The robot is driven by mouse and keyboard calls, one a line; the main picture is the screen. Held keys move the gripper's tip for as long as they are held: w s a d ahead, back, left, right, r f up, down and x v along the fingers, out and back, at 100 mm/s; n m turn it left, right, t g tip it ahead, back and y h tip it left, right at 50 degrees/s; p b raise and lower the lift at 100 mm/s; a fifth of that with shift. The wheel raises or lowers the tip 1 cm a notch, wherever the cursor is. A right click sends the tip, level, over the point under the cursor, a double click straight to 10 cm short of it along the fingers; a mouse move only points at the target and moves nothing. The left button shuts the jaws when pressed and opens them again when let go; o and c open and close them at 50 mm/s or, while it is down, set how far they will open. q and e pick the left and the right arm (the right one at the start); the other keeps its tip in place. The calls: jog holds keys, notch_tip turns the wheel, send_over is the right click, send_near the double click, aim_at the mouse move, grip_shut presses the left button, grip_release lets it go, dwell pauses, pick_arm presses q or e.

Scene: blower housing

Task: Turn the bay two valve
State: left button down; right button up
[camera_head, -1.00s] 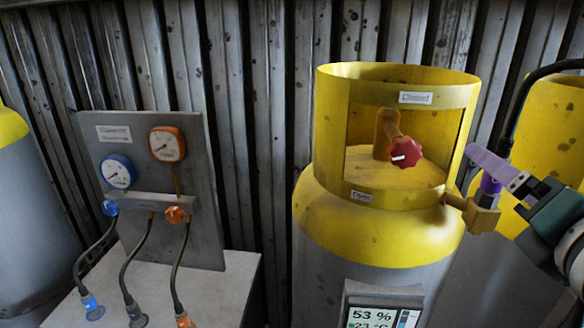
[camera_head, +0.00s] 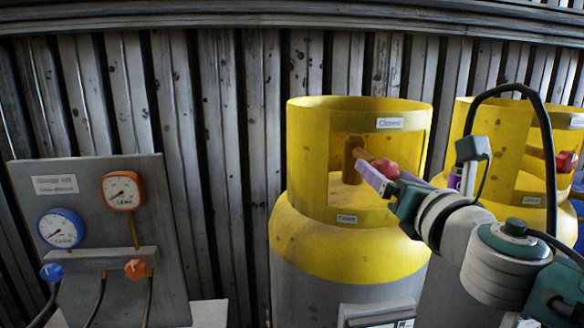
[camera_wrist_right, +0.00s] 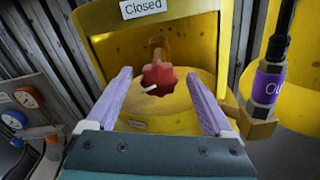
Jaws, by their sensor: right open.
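The red valve knob (camera_head: 384,169) sits on a brass stem inside the cut-out of the yellow collar on the middle cylinder (camera_head: 345,240). In the right wrist view the red knob (camera_wrist_right: 159,78) shows whole, with a white mark on its left side. My right gripper (camera_wrist_right: 165,95) is open, its two purple fingers on either side of the knob and apart from it in that view. In the head view my right gripper (camera_head: 372,176) reaches to the knob from the right and partly covers it. A "Closed" label (camera_head: 389,123) is on the collar. My left gripper is not in view.
A gauge panel (camera_head: 100,220) with blue and orange gauges and hoses stands at left. Another yellow cylinder (camera_head: 505,140) with a red knob stands at right. A hose fitting with a purple band (camera_wrist_right: 267,85) is close right of my gripper. A corrugated wall is behind.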

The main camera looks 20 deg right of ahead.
jog(key=shift+w+d, duration=0.1)
jog(key=shift+w, duration=0.4)
jog(key=c, duration=1.4)
